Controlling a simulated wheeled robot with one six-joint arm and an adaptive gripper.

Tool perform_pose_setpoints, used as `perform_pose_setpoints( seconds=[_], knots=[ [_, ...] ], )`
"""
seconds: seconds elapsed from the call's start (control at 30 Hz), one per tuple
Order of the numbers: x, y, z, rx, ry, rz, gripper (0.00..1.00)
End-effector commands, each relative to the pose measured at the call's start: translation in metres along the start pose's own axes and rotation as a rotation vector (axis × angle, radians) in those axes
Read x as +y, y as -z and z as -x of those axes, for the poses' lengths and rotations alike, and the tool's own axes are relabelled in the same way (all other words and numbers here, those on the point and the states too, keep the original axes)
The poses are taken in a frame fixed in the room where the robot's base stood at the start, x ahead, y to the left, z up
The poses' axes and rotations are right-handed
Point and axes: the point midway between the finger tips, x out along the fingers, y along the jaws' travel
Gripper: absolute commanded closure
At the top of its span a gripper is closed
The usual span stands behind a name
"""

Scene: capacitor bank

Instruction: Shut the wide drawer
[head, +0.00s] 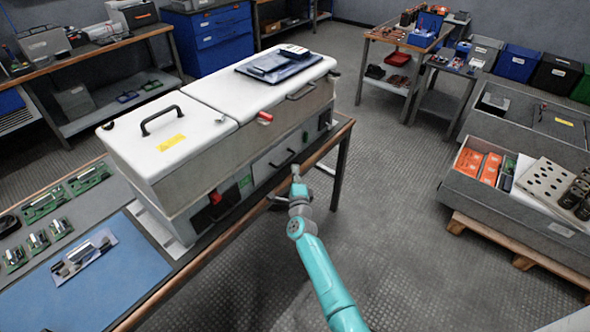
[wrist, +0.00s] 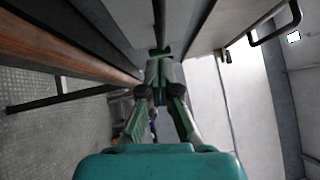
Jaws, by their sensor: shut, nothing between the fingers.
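The wide drawer (head: 268,168) has a pale grey front with a black bar handle. It sits low in the long white-lidded cabinet on the bench, in the head view. I cannot tell whether its front stands out from the cabinet face. My gripper (head: 296,168) is at the drawer's front, just right of the handle and near the bench edge. In the wrist view my gripper (wrist: 160,55) has its fingertips together with nothing between them, close to grey panel surfaces. Whether the tips touch the drawer front is not clear.
The bench's wooden edge (head: 235,228) runs below the drawer, and it also shows in the wrist view (wrist: 60,50). Floor to the right is clear up to the grey crate (head: 510,208).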

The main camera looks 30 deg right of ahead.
Motion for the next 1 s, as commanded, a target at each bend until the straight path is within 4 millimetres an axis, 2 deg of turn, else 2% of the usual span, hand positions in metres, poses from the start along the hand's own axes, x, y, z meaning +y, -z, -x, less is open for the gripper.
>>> perform_pose_setpoints(
  seconds=[0.6, 0.8, 1.0],
  knots=[
    [0.003, 0.005, 0.093, 0.006, -0.001, 0.001, 1.0],
    [0.003, 0.005, 0.104, 0.006, -0.001, 0.0, 1.0],
    [0.003, 0.006, 0.107, 0.006, -0.001, 0.003, 1.0]
  ],
)
